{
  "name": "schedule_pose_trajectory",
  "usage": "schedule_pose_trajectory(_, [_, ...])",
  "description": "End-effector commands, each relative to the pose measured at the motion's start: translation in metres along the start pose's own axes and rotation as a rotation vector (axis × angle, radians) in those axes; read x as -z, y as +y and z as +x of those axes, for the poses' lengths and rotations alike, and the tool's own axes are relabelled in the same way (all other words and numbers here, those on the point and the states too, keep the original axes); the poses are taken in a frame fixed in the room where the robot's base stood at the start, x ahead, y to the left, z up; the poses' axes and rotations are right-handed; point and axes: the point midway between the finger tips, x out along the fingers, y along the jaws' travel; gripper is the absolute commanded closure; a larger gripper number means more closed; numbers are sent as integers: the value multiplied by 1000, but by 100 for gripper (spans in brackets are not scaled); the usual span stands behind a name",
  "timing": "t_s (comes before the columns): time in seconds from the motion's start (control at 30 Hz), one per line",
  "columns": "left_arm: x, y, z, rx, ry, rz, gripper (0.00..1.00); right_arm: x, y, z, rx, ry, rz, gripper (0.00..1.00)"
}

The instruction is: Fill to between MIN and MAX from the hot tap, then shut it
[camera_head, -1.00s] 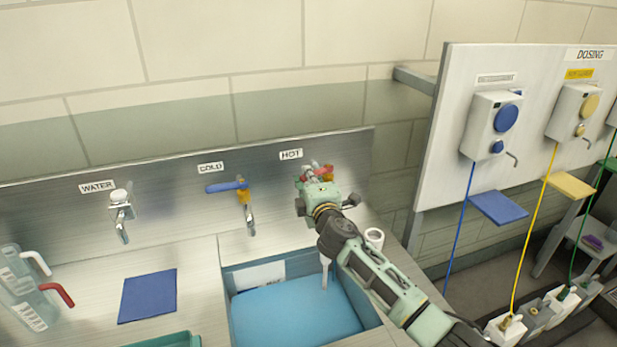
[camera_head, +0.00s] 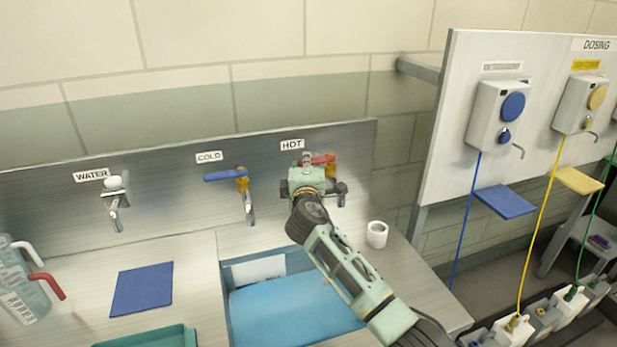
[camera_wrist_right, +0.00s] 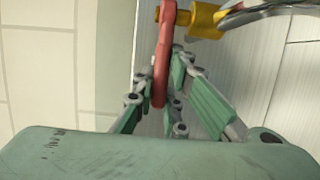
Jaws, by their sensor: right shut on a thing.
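My right gripper (camera_head: 308,178) is at the hot tap under the HOT label and is shut on its red lever (camera_head: 322,159). The right wrist view shows the red lever (camera_wrist_right: 163,60) between the fingers (camera_wrist_right: 165,95), with the yellow valve body (camera_wrist_right: 205,18) beside it. The lever lies roughly along the wall. The tap's spout (camera_head: 341,198) is partly covered by my gripper, and my arm hides the space below it, so I cannot tell whether water runs. Two clear jugs stand at the left edge, one with a red handle (camera_head: 47,285). My left gripper is out of view.
The cold tap (camera_head: 243,190) and the water tap (camera_head: 116,200) are to the left. A blue mat (camera_head: 142,289) and green tray (camera_head: 150,338) lie on the counter.

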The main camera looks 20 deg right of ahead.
Motion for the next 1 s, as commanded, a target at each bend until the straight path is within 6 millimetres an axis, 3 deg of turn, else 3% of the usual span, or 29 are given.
schedule_pose_trajectory(0.03, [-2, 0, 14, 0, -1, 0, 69, 2, -4, 2, -6, -22, -3, 100])
schedule_pose_trajectory(0.17, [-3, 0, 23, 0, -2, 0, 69, 2, -1, 5, -4, -70, -5, 100])
schedule_pose_trajectory(0.57, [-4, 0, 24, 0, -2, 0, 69, 1, 3, 6, -4, -95, -8, 100])
schedule_pose_trajectory(0.6, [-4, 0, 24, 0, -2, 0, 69, 1, 3, 6, -4, -95, -8, 87])
schedule_pose_trajectory(0.8, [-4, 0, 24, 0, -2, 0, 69, 2, 2, 6, -3, -93, -5, 70])
schedule_pose_trajectory(1.0, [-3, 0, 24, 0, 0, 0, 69, 2, 1, 5, -1, -91, -3, 69])
